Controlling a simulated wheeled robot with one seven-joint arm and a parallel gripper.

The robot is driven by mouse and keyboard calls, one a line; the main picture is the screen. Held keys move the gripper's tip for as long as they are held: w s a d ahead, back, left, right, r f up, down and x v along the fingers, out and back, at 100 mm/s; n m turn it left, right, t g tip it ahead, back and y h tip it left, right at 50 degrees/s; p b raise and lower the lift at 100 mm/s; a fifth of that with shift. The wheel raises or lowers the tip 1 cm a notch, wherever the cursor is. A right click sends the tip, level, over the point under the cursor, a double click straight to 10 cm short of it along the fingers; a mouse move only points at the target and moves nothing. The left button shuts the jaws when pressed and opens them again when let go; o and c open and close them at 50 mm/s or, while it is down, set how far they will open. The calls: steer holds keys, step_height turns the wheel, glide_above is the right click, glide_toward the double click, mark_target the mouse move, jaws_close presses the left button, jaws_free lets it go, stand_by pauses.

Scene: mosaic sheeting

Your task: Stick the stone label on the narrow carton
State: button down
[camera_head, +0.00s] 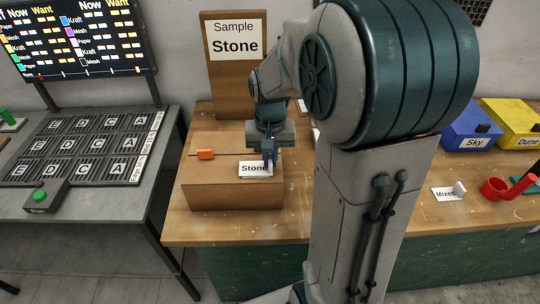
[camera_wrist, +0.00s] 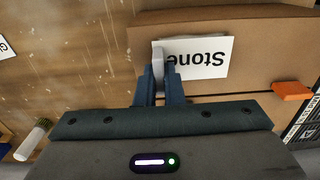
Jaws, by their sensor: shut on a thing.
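The stone label (camera_head: 255,169) is a white card reading "Stone". It lies flat over the top of the brown carton (camera_head: 232,195) near its right end; I cannot tell whether it touches. My gripper (camera_head: 269,160) points down there, shut on the label's pale upright tab. In the wrist view the label (camera_wrist: 205,62) shows upside down beside my gripper (camera_wrist: 158,82), over the carton's top (camera_wrist: 240,22). A dark seam runs along the carton's top. An orange piece (camera_head: 205,154) sits on that seam at the left; it also shows in the wrist view (camera_wrist: 291,91).
A brown board (camera_head: 233,90) with a "Sample Stone" sign stands behind the carton. A "Mixed" label (camera_head: 443,194), a red cup (camera_head: 493,188) and blue Sky (camera_head: 465,130) and yellow Dune (camera_head: 512,125) boxes are at the right. A grey table with letter plates (camera_head: 90,150) stands left.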

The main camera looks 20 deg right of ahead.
steer(key=shift+f, duration=0.15)
stand_by(0.3)
steer(key=c, duration=1.5)
jaws_free()
step_height(320, 180, up, 14)
steer(key=shift+f, duration=0.1)
steer(key=shift+s+a+f+n+t, duration=0.55)
steer(key=shift+s+f, duration=0.75)
steer(key=shift+s, duration=1)
steer(key=shift+s+a+f+n+t, duration=0.6)
steer(key=shift+s+f, duration=0.7)
steer(key=shift+s, duration=1)
steer(key=shift+s+a+f+n+t, duration=0.35)
steer(key=shift+s+a+f+n, duration=0.35)
steer(key=shift+s+f, duration=1.1)
